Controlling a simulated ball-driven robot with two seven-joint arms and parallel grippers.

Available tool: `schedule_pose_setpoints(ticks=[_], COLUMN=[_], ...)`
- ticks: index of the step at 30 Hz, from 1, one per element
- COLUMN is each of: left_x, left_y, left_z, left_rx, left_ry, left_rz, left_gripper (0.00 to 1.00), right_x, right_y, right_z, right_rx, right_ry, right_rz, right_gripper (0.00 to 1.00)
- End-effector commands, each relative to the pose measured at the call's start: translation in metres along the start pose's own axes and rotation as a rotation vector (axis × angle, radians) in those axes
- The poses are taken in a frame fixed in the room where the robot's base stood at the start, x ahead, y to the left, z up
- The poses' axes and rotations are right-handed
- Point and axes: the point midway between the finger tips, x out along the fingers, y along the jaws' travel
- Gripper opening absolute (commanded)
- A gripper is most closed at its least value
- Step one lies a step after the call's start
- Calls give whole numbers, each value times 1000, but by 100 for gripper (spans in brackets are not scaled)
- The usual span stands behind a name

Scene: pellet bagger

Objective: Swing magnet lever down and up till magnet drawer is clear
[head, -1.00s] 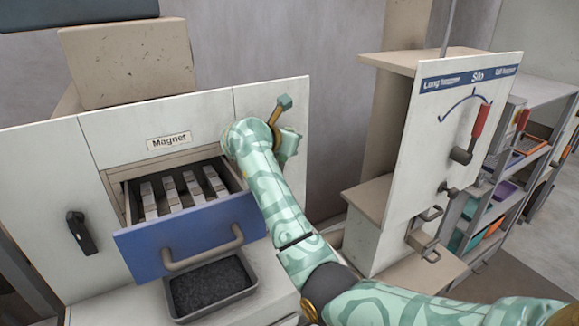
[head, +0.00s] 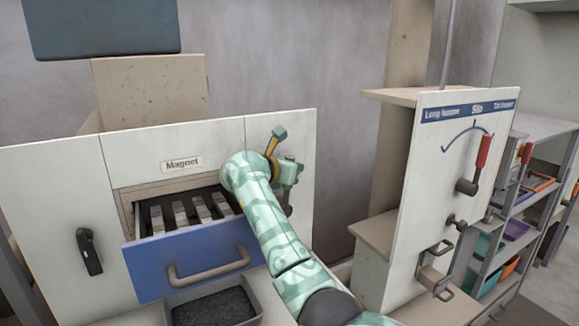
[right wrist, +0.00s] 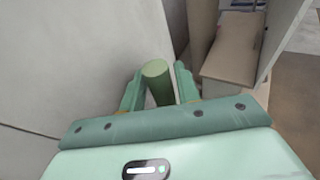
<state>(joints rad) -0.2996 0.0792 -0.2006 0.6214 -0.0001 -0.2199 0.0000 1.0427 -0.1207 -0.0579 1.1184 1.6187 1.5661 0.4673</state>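The blue-fronted magnet drawer (head: 192,266) stands open below the "Magnet" label in the head view. Several pale bars lie across it; residue on them is too small to tell. The magnet lever (head: 271,146), a brass-coloured arm with a teal end, points up at the panel's upper right. My right gripper (head: 288,172) is beside it, partly hidden by my forearm. In the right wrist view, a round green grip (right wrist: 157,82) stands between the fingers of my right gripper (right wrist: 160,88), which sit close on both sides of it. My left gripper is out of view.
A tray of dark grains (head: 213,308) sits below the drawer. A black handle (head: 88,251) is on the panel's left. The silo panel (head: 440,170) with a red-handled lever (head: 483,152) stands at the right, with shelves (head: 530,200) beyond.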

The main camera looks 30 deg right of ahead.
Motion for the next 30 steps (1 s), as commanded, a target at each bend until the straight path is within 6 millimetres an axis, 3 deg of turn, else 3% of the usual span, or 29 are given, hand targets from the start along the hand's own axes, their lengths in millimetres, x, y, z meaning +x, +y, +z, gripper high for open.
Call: schedule_pose_setpoints(ticks=[7, 11, 24, 30], left_x=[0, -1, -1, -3], left_y=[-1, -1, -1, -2], left_z=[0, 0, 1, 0], left_rx=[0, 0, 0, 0], left_ry=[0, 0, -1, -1], left_rz=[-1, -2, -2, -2], left_gripper=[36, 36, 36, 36], right_x=[-2, -17, -129, -157], right_y=[0, 1, 1, 0], right_z=[2, 1, 0, 1], right_rx=[1, 2, 1, 0], right_ry=[-3, -2, 0, -3], right_rz=[1, 4, 4, 0], right_gripper=[32, 32, 32, 32])
